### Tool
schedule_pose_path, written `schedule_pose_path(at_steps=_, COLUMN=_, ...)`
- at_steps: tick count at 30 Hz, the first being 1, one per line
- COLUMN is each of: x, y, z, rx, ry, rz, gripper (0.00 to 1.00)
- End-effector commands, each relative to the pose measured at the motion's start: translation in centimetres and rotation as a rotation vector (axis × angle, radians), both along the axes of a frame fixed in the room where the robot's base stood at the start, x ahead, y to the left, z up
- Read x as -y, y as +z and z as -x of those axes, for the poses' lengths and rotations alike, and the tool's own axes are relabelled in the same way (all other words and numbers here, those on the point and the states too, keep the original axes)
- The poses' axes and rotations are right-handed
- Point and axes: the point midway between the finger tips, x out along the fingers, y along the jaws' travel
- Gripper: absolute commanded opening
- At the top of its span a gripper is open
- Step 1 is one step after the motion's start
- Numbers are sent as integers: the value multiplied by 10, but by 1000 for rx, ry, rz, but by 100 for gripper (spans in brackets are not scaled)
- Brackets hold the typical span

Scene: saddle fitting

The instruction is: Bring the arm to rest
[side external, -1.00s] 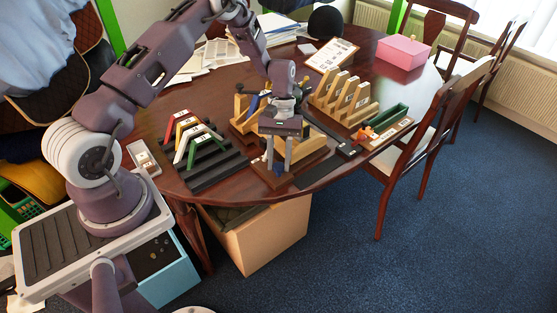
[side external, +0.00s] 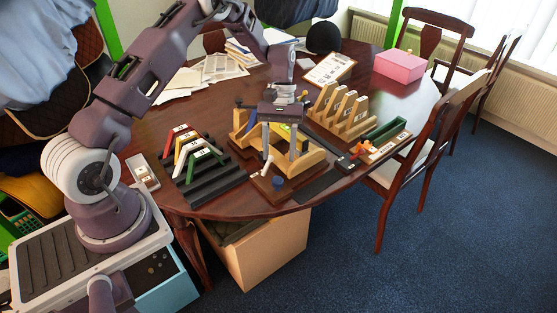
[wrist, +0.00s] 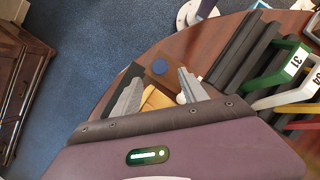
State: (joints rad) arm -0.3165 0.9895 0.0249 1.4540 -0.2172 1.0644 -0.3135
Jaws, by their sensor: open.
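My gripper (side external: 280,140) is open, with two grey fingers pointing down over the front part of the round wooden table (side external: 325,205). In the wrist view my gripper (wrist: 158,90) shows its fingers apart, with nothing held between them. Below and behind it stands a light wooden fixture (side external: 310,160) on a brown base board (side external: 268,186). A blue round disc (side external: 278,183) lies on that board and also shows in the wrist view (wrist: 159,67). A yellow-green piece (side external: 283,131) sits in the fixture, partly hidden by the fingers.
A black stepped rack with red, yellow, white and green (side external: 205,155) angled pieces stands to the left. A slotted wooden rack (side external: 342,112), a green tray (side external: 386,130) and a pink box (side external: 400,66) are to the right. Chairs (side external: 430,135) flank the table's right edge.

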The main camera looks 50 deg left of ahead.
Motion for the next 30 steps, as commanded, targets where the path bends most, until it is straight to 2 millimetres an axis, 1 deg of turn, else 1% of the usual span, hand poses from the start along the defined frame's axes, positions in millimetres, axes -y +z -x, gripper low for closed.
schedule_pose_path(at_steps=23, x=0, y=-1, z=1, rx=-1, ry=8, rz=2, gripper=51)
schedule_pose_path(at_steps=26, x=2, y=-7, z=3, rx=-4, ry=6, rz=2, gripper=51)
schedule_pose_path(at_steps=30, x=10, y=-32, z=11, rx=-6, ry=6, rz=3, gripper=51)
